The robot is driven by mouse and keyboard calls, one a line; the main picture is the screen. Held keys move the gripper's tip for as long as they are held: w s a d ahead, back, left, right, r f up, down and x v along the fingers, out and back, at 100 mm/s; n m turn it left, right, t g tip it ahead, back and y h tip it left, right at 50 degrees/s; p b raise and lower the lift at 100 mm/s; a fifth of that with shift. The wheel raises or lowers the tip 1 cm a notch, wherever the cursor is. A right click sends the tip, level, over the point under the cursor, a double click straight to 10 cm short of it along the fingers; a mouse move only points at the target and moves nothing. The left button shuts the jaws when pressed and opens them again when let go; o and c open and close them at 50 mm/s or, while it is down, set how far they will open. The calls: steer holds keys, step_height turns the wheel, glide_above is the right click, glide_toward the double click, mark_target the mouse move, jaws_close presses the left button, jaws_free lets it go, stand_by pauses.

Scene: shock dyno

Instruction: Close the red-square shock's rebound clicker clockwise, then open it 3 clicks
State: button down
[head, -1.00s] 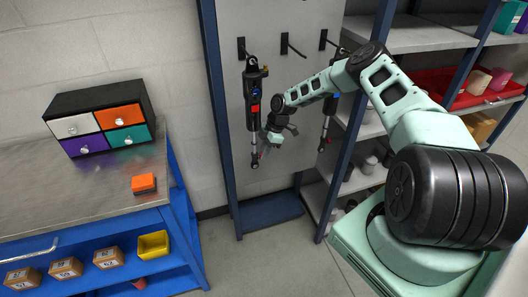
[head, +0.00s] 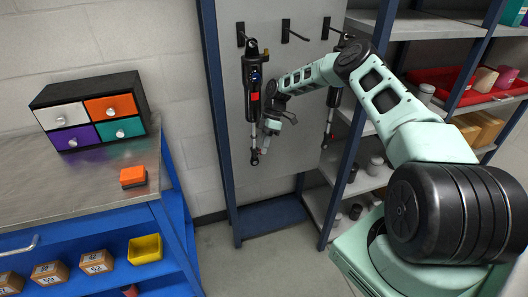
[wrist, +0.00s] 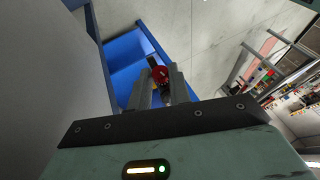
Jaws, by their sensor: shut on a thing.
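The shock with a red square (head: 254,97) hangs on the left of the grey panel, upright, its shaft and eye at the bottom. My gripper (head: 264,149) is beside the lower shaft, fingers pointing down. In the wrist view my gripper (wrist: 162,76) is shut on a red knob (wrist: 160,74), which shows between the fingertips. The knob is the rebound clicker low on this shock; its markings are too small to read. A second shock (head: 331,112) hangs to the right, partly behind my arm.
The panel's blue upright (head: 217,110) stands close left of the shock, with a blue base (head: 270,215) below. A workbench (head: 70,195) with a drawer box (head: 92,112) and an orange block (head: 133,176) is at left. Stocked shelves (head: 415,30) stand at right.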

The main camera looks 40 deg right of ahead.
steer(key=c, duration=1.3)
jaws_free()
steer(key=shift+r+p, duration=0.15)
steer(key=shift+p, duration=0.45)
